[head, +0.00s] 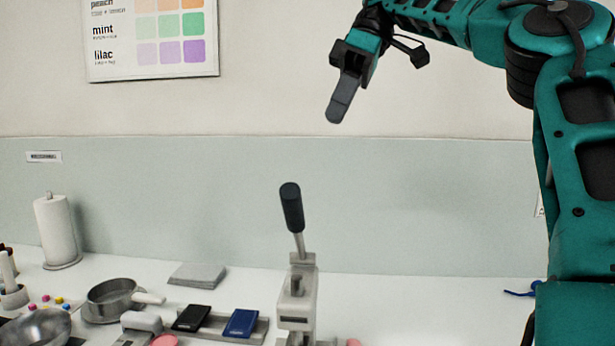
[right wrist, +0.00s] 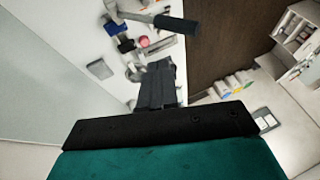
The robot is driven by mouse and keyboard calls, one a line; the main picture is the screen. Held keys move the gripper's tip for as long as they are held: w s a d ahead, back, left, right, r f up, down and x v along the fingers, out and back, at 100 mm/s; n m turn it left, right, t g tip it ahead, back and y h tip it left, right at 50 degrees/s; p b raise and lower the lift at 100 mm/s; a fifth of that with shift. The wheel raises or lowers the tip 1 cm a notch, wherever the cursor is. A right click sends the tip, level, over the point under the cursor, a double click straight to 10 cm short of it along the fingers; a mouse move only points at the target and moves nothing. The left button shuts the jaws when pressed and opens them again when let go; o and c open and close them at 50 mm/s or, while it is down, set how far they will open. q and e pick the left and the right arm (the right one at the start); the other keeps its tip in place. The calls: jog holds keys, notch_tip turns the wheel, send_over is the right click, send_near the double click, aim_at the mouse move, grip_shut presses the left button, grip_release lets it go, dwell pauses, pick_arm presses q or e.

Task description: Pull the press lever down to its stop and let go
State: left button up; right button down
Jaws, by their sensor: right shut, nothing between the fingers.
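The press (head: 297,300) stands on the white counter in the head view. Its lever (head: 292,207) points up, tilted slightly left, with a black grip on a metal rod. In the right wrist view the lever's black grip (right wrist: 176,24) shows near the top, beyond the fingers. My right gripper (head: 340,108) is shut and empty, in the air above and to the right of the lever, apart from it. Its fingers also show in the right wrist view (right wrist: 158,85). My left gripper is not in view.
Left of the press are a tray with a black pad (head: 192,318) and a blue pad (head: 241,323), a pan (head: 112,297), a metal bowl (head: 38,327) and a paper roll (head: 56,230). A grey stack (head: 198,275) lies behind. The counter right of the press looks mostly clear.

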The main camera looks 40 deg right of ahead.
send_over(297, 229)
jog(key=d, duration=0.2)
notch_tip(297, 229, down, 11)
jog(key=shift+r, duration=0.15)
jog(key=shift+s, duration=0.1)
dwell(0.3)
